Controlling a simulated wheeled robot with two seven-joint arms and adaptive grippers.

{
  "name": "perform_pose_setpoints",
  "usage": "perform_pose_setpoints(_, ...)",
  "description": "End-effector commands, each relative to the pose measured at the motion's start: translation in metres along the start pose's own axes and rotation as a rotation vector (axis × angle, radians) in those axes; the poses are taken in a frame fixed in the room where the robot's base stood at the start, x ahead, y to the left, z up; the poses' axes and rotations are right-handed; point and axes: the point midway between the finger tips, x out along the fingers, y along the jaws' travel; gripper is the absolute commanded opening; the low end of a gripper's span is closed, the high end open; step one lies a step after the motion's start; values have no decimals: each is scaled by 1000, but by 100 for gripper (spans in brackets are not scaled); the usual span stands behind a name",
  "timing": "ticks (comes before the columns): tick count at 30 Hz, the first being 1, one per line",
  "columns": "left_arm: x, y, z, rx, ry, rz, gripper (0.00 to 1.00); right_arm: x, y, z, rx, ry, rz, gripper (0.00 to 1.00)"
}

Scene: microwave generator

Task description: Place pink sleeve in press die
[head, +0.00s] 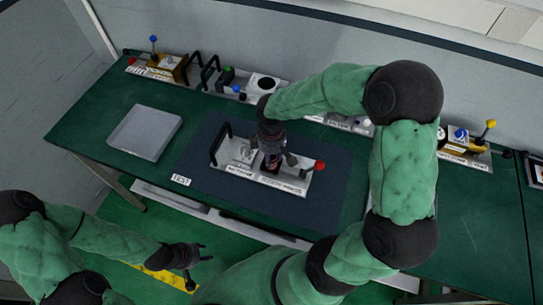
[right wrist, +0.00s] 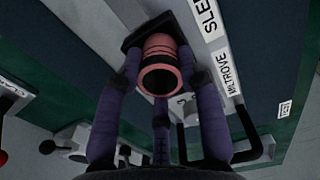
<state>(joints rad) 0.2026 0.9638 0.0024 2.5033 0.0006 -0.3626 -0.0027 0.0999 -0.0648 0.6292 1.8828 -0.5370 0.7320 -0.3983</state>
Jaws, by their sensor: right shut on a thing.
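The pink sleeve (right wrist: 160,62) shows in the right wrist view as a ringed tube with its open end facing the camera. My right gripper (right wrist: 160,75) is shut on it, with fingers on either side and one below. A black block (right wrist: 132,38) lies right behind the sleeve; I cannot tell whether they touch. In the head view my right gripper (head: 272,160) is over the middle of a grey press station (head: 295,181) with a black handle and a red-knobbed lever. The arm and fingers hide the die there. My left gripper (head: 198,262) is open and empty, off the table's front.
The station stands on a dark mat (head: 335,180) marked TEST on the green table (head: 90,135). A grey flat box (head: 145,132) lies to the left. Other lever fixtures (head: 170,68) line the back edge by the wall.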

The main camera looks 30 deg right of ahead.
Motion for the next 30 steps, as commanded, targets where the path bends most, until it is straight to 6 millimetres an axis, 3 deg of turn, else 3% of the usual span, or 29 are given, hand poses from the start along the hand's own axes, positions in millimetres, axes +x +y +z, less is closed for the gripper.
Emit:
perform_pose_setpoints(5, 2, -1, 0, 0, 0, 0, 40, 3, 0, 0, 0, 0, 0, 3)
perform_pose_setpoints(6, 3, -1, 0, 0, 0, 0, 40, 4, 0, 0, 0, 0, 0, 40)
perform_pose_setpoints(8, 2, -1, 0, 0, 0, 0, 40, 3, 0, 0, 0, 0, 0, 57)
perform_pose_setpoints(9, 2, -1, 0, 0, 0, 0, 40, 3, 0, 0, 0, 0, 0, 61)
perform_pose_setpoints(21, -1, 0, 0, 0, 0, 0, 40, -2, 0, 0, 0, 0, 0, 61)
perform_pose_setpoints(26, -6, 2, 0, 0, 0, 0, 40, -24, 1, -1, 0, 4, 3, 61)
perform_pose_setpoints(30, -12, 4, 0, 0, 0, 0, 40, -53, 1, -1, 1, 5, 4, 61)
